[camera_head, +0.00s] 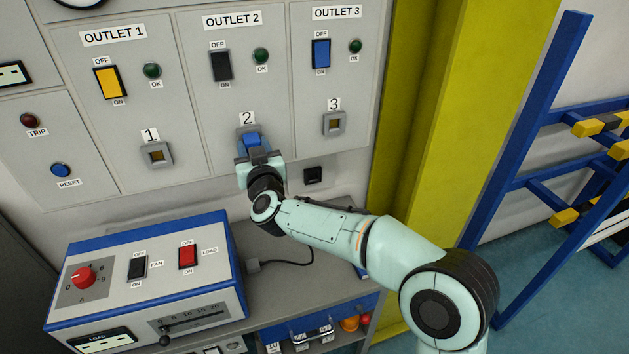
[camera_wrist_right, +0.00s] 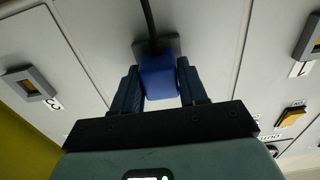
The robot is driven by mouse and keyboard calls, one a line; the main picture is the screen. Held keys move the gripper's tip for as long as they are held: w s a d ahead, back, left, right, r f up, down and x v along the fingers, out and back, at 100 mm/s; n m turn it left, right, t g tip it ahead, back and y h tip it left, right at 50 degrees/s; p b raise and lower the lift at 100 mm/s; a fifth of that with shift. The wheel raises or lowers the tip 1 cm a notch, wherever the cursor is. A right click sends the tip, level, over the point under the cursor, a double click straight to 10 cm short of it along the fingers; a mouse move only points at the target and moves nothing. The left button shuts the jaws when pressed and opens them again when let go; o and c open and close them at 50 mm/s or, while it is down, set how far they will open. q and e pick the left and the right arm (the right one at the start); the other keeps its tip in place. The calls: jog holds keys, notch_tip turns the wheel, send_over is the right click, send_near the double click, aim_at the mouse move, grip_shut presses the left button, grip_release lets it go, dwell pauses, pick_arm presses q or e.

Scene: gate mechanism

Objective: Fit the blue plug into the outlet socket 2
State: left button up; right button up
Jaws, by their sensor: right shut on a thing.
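The blue plug (camera_head: 252,140) is at outlet socket 2 (camera_head: 241,131), under the label 2 on the grey panel. My right gripper (camera_head: 258,157) is shut on the plug. In the right wrist view the plug (camera_wrist_right: 158,77) sits between both fingers (camera_wrist_right: 158,88), with the grey frame of the socket (camera_wrist_right: 170,43) directly behind it. The plug covers the socket opening, so I cannot tell how deep it sits. A black cable runs from the plug across the panel in the wrist view. My left gripper is not in view.
Socket 1 (camera_head: 157,154) and socket 3 (camera_head: 334,123) flank it and look empty. Switches and green lamps sit above. A blue-white load box (camera_head: 150,285) stands on the grey shelf (camera_head: 290,287) below. A yellow column (camera_head: 440,120) and blue rack (camera_head: 545,125) stand right.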

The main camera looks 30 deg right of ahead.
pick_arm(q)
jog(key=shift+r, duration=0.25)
pick_arm(e)
jog(key=shift+r, duration=0.1)
dwell(0.4)
jog(key=o, duration=1.2)
jog(key=shift+w, duration=0.15)
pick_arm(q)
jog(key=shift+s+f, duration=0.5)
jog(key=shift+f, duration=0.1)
pick_arm(e)
jog(key=v, duration=1.3)
jog(key=shift+s+a, duration=0.1)
jog(key=shift+s, duration=0.15)
